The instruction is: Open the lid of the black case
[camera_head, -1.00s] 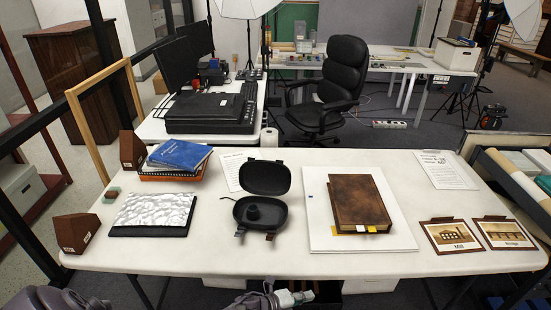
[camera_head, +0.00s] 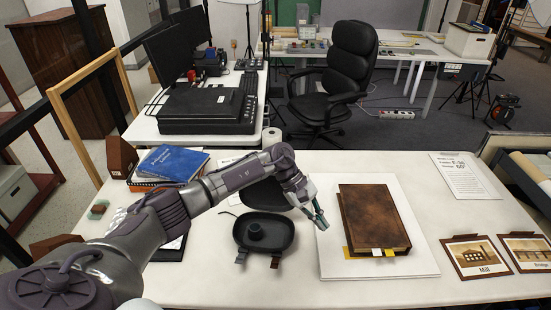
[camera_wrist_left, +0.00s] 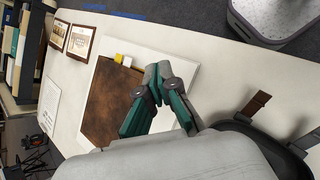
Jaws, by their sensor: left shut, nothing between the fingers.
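The black case (camera_head: 264,232) stands on the white table, left of the brown book. Its tray holds a round black piece, and two strap tabs hang at its front. Its lid (camera_head: 262,197) stands raised at the back, partly hidden behind my left arm. My left gripper (camera_head: 319,216) is shut and empty. It is above the table to the right of the case, near the left edge of the white board, apart from the lid. In the left wrist view the shut fingers (camera_wrist_left: 157,88) show, with part of the case (camera_wrist_left: 262,148) at the lower right. My right gripper is out of view.
The brown book (camera_head: 374,218) lies on a white board (camera_head: 420,262) to the right. A blue book (camera_head: 172,161) tops a stack at the left. Two photo cards, Mill (camera_head: 477,257) and Bridge (camera_head: 528,250), lie at the far right. Bare table shows in front of the case.

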